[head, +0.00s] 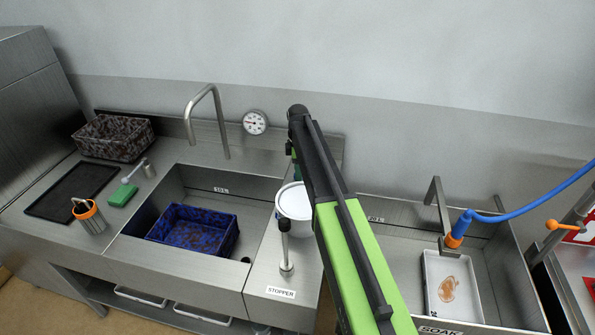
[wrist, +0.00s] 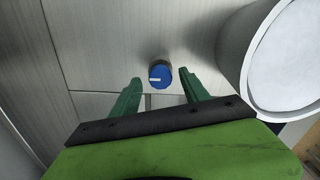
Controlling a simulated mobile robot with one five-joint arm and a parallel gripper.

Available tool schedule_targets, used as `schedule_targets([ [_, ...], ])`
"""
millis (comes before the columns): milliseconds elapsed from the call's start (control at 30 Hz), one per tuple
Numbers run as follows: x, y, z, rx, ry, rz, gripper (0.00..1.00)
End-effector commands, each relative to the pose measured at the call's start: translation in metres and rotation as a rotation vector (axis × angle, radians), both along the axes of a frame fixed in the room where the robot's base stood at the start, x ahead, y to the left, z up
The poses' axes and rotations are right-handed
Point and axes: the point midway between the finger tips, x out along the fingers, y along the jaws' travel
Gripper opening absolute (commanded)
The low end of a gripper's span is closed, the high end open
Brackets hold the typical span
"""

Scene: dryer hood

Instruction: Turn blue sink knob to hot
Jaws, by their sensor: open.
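The blue knob (wrist: 160,75) shows in the wrist view, with a white pointer line lying roughly level across its face. It sits on a grey metal surface. My gripper (wrist: 160,88) has two green fingers, spread apart, one on each side of the knob and a little short of it. I see a gap between each finger and the knob, so nothing is held. In the head view my green and black arm hides the knob and most of my gripper. The sink (head: 185,257) with a tall bent faucet (head: 209,112) lies left of my arm.
A white round container (head: 292,203) stands close beside my arm; it also looms at the right of the wrist view (wrist: 285,60). A stopper lever (head: 285,245) stands in front. A blue crate (head: 195,231) lies in the sink. A second basin with a tray (head: 452,287) is at right.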

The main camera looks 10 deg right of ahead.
Motion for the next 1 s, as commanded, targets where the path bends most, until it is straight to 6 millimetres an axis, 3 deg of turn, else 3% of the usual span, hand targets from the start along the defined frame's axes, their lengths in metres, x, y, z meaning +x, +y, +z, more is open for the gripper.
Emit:
schedule_targets([
  [700, 0.0, 0.0, 0.155, 0.0, -0.001, 0.001, 0.53],
  [833, 0.0, 0.0, 0.169, 0.0, -0.001, 0.001, 0.53],
  [1000, 0.0, 0.0, 0.17, 0.0, -0.001, 0.001, 0.53],
])
